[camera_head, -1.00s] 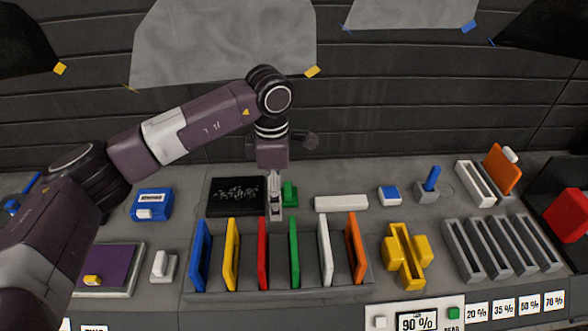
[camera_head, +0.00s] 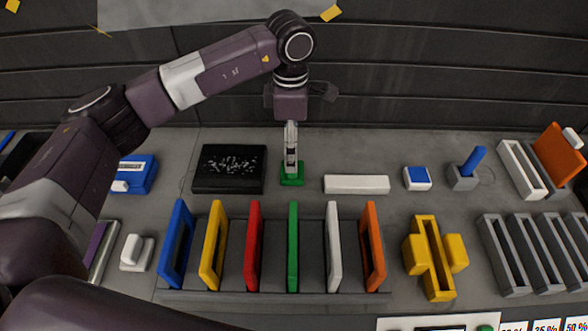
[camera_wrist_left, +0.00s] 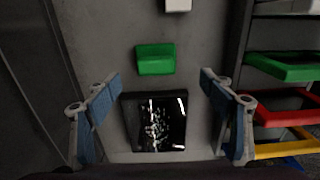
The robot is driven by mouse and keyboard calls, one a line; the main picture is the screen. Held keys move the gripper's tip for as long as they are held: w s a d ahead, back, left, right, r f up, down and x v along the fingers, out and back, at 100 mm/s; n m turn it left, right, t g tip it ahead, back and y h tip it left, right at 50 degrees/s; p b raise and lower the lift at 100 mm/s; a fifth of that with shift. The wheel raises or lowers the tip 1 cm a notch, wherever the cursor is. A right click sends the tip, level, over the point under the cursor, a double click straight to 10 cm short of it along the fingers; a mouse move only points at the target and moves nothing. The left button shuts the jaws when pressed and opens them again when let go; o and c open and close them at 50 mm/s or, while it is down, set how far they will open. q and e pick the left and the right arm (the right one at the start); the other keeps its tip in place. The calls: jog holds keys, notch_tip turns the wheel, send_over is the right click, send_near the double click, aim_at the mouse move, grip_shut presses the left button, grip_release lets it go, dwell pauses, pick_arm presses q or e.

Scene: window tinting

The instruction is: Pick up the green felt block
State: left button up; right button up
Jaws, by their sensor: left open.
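The green felt block (camera_head: 291,180) sits on the grey bench, right of the black tray. In the head view my left gripper (camera_head: 291,165) points down over it and hides part of it. In the left wrist view the green block (camera_wrist_left: 155,59) is whole and lies just beyond the open fingertips of my left gripper (camera_wrist_left: 162,78), nothing between them. The black tray (camera_wrist_left: 135,132) with pale flecks lies below, between the fingers in the picture. My right gripper is not seen.
A rack (camera_head: 268,296) of several coloured frames stands just in front of the block. A white bar (camera_head: 356,184) lies to its right and the black tray (camera_head: 229,187) to its left. A yellow holder (camera_head: 433,258) stands further right. Behind is a dark wall.

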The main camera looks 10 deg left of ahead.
pick_arm(q)
jog(key=shift+w+f+p, duration=0.3)
jog(key=shift+f+p, duration=0.1)
jog(key=shift+f, duration=0.55)
jog(key=shift+s+f+p, duration=0.15)
jog(key=shift+f+p, duration=0.4)
jog(key=shift+f, duration=0.15)
jog(key=f+p, duration=0.2)
jog(key=f, duration=0.1)
jog(key=shift+w+f, duration=0.2)
jog(key=shift+f, duration=0.1)
jog(key=shift+w+f, duration=0.1)
jog(key=shift+f, duration=0.45)
jog(key=c, duration=1.3)
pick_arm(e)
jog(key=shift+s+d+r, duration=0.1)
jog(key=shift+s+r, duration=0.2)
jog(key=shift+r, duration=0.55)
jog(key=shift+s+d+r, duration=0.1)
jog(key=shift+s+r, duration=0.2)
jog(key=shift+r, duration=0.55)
